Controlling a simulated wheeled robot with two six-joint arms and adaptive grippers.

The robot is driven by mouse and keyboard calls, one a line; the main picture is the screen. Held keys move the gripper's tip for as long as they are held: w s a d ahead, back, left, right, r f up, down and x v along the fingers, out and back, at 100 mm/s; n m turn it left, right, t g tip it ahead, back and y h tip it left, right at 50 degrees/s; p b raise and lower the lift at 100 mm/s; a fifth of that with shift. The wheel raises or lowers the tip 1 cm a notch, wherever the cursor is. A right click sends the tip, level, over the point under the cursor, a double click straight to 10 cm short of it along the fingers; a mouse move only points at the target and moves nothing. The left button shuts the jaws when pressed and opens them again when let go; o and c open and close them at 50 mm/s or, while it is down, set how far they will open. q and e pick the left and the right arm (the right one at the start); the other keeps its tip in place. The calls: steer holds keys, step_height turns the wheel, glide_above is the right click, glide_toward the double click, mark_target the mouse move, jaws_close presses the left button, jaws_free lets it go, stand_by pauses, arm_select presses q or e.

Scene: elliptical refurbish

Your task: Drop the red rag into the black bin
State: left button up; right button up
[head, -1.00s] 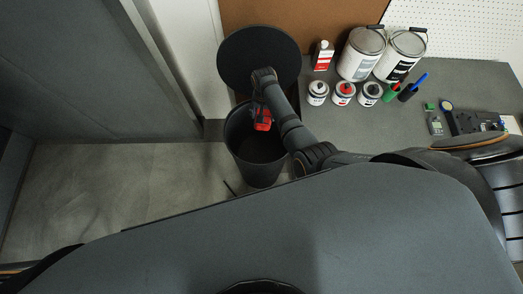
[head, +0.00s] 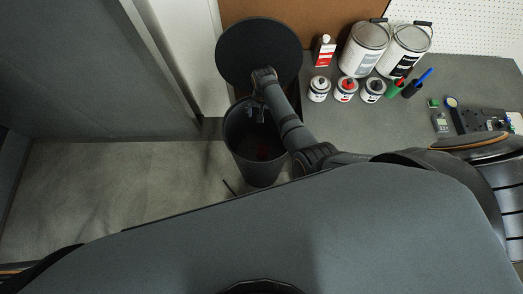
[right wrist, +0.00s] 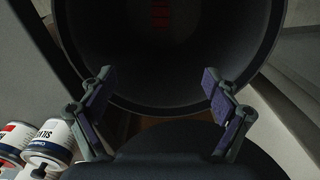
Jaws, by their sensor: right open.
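The black bin (head: 243,164) stands on the floor left of the bench, with its round lid (head: 258,50) raised behind it. The red rag (head: 264,152) shows dimly down inside the bin. In the right wrist view the rag (right wrist: 160,15) is a small dark red patch deep in the bin (right wrist: 100,80), apart from the fingers. My right gripper (head: 257,113) is over the bin opening. In the right wrist view its fingers (right wrist: 158,95) are spread wide with nothing between them. My left gripper is not in view.
The bench (head: 445,80) on the right carries two large paint cans (head: 362,50), several small cans (head: 346,90), a red and white bottle (head: 325,51), markers (head: 411,86) and a dark device (head: 480,121). The floor (head: 110,190) left of the bin is clear.

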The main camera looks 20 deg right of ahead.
step_height(320, 180, up, 8)
steer(key=shift+f, duration=0.25)
stand_by(0.6)
